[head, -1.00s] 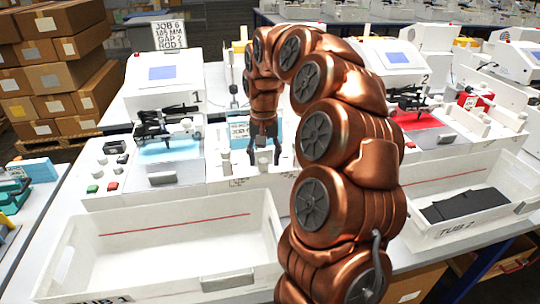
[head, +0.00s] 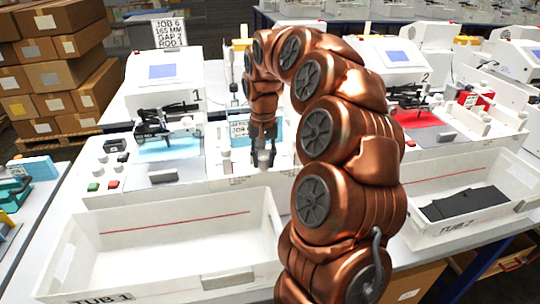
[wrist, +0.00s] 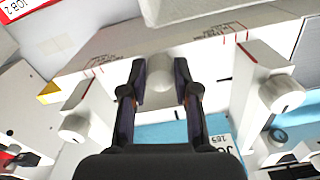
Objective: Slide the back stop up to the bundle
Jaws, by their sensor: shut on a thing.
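My gripper (head: 264,146) points down at the white station in the middle, and its dark fingers (wrist: 160,85) are shut on a pale, rounded knob (wrist: 160,77). I take this knob to be the back stop's handle; in the head view its pale end (head: 263,160) shows just below the fingers. The rest of the back stop is partly hidden by the fingers. The light blue bundle (wrist: 190,128) lies close by, with a printed job label (wrist: 222,146). In the head view the label (head: 239,129) shows left of the gripper. The gap between stop and bundle is hidden.
White knobbed blocks flank the gripper, left (wrist: 75,125) and right (wrist: 283,95). Empty TUB 1 (head: 180,280) stands in front. TUB 2 (head: 460,228) at right holds black pieces (head: 465,203). A job card (head: 168,32) stands behind.

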